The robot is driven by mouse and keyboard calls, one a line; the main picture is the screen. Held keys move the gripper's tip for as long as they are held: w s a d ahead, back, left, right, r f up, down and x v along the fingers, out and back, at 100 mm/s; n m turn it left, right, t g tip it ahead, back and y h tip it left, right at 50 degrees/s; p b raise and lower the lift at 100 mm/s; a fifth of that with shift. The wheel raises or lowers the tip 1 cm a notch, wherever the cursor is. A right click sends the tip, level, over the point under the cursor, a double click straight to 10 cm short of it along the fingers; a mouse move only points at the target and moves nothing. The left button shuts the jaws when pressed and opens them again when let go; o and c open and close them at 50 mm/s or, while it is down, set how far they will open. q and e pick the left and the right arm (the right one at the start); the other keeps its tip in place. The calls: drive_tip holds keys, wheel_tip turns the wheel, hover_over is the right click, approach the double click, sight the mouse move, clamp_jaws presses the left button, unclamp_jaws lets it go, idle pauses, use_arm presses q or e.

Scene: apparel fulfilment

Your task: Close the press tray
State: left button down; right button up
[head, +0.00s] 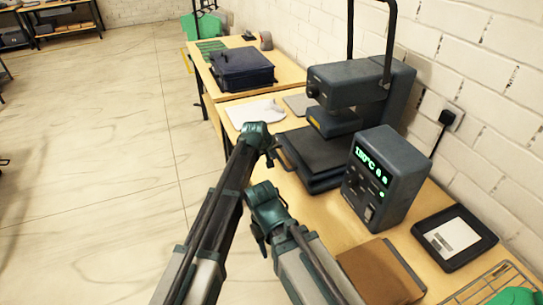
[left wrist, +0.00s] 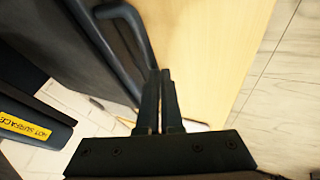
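The heat press (head: 355,95) stands against the wall. Its dark press tray (head: 318,152) is slid out in front of it, toward my arms. The tray's bar handle (head: 287,156) is on its near left edge and also shows in the left wrist view (left wrist: 140,35). My left gripper (head: 271,157) is beside the handle. In the left wrist view its fingers (left wrist: 161,75) are together, with the handle's end close to the fingertips; contact is unclear. My right gripper (head: 260,240) hangs low near the table's front edge, empty-looking, its fingers too small to judge.
A control box (head: 385,180) with a green display stands right of the tray. A brown board (head: 380,272) and a black scale-like device (head: 453,237) lie nearer. Floor on the left is clear.

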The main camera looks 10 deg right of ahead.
use_arm(q)
drive_tip(key=shift+d, duration=0.2)
idle(0.3)
drive_tip(key=shift+a, duration=0.1)
drive_tip(key=a, duration=0.2)
drive_tip(key=s+a+r+p, duration=0.1)
drive_tip(key=shift+s+a, duration=0.1)
drive_tip(key=shift+a, duration=0.3)
drive_tip(key=p+v, duration=0.8)
drive_tip(key=v, duration=0.1)
drive_tip(key=shift+r, duration=0.4)
drive_tip(key=shift+s, duration=0.1)
